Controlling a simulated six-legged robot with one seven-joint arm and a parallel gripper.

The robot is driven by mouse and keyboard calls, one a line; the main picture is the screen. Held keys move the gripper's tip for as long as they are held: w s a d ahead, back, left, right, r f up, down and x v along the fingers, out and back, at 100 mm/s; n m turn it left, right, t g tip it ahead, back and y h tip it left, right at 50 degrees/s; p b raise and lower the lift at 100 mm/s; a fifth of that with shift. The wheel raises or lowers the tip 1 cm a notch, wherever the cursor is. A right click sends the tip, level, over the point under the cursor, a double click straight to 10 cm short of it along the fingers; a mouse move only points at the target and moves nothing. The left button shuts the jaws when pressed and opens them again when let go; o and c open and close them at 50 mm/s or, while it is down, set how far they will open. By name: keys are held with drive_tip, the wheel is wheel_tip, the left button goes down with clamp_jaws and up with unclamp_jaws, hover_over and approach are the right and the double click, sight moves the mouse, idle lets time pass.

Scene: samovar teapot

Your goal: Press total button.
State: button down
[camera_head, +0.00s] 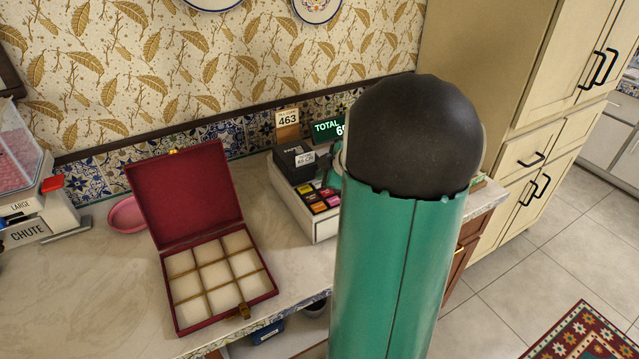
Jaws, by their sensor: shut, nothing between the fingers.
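A cash register (311,226) stands on the counter right of centre, partly hidden behind my large green and black arm link. Its visible keys (319,198) are small coloured blocks in yellow, orange, red and pink. Their labels are too small to read, so I cannot tell which is the total button, or whether it is behind my arm. A dark display (328,129) behind the register reads "TOTAL" with a number partly cut off by my arm. My gripper does not show in this view.
An open red box (172,296) with an empty-looking divided tray stands left of the register. A pink dish (127,214) and a machine labelled "CHUTE" (40,232) are farther left. A card reading "463" (288,122) stands behind. Cream cabinets (540,110) rise at right.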

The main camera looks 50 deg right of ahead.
drive_tip(key=shift+r, duration=0.15)
drive_tip(key=shift+r, duration=2.5)
drive_tip(key=shift+a, duration=0.1)
drive_tip(key=s+a+r+m+g+y, duration=0.1)
drive_tip(key=a+r, duration=0.2)
drive_tip(key=a, duration=0.9)
drive_tip(key=s+a+r+m+g+y, duration=0.1)
drive_tip(key=a+r, duration=0.1)
drive_tip(key=a, duration=1)
drive_tip(key=s+a+m+g+h, duration=0.1)
drive_tip(key=s+a+m, duration=0.4)
drive_tip(key=s+a, duration=0.7)
drive_tip(key=shift+s+a+r+m+g, duration=0.2)
drive_tip(key=shift+s+a+m+g, duration=0.15)
drive_tip(key=shift+a, duration=0.25)
